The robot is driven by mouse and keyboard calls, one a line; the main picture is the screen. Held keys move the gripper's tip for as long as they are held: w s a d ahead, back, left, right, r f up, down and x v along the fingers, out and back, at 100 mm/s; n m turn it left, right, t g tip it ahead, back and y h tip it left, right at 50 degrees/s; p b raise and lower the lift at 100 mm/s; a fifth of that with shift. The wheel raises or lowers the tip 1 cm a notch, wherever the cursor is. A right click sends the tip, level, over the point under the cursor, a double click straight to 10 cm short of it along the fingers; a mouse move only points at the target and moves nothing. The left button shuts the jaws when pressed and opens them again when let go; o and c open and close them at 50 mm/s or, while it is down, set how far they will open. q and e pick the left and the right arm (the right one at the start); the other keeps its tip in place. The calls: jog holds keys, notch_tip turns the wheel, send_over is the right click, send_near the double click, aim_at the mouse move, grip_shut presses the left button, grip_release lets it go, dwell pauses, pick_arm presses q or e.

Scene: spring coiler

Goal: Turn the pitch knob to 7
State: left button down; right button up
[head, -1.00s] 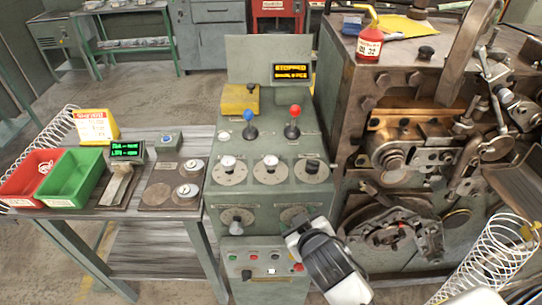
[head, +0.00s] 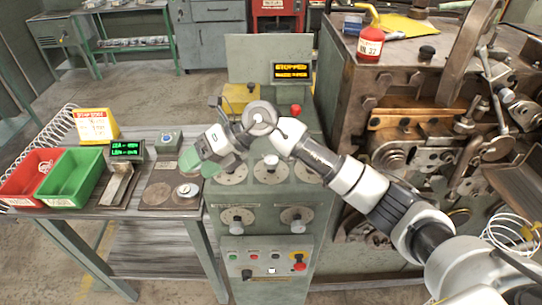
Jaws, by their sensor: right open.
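The green console has a row of dial knobs: a left one (head: 232,175), a middle one (head: 271,163) and a right one (head: 313,166), partly covered by my arm. Two more knobs sit lower, one at left (head: 237,217) and one at right (head: 296,216). The labels are too small to read, so I cannot tell which is the pitch knob. My right arm reaches in from the right across the console. Its open gripper (head: 199,160) points down-left, over the console's left edge and the side table, touching no knob that I can see. My left gripper is not in view.
The display (head: 291,72) reads STOPPED. A red-topped lever (head: 295,110) stands behind my arm; the blue one is hidden. The side table holds a red bin (head: 31,172), a green bin (head: 73,178) and a brown plate (head: 150,207) with discs. The coiling machine (head: 350,80) stands at right.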

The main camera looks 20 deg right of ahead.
jog(key=w+d+h, duration=0.4)
jog(key=d+h, duration=0.3)
jog(key=d, duration=0.2)
jog(key=m+h, duration=0.2)
jog(key=h, duration=0.2)
send_near(271, 159)
notch_tip(271, 159, down, 8)
jog(key=p, duration=0.3)
jog(key=shift+w+a, duration=0.1)
jog(key=shift+f, duration=0.6)
jog(key=c, duration=0.9)
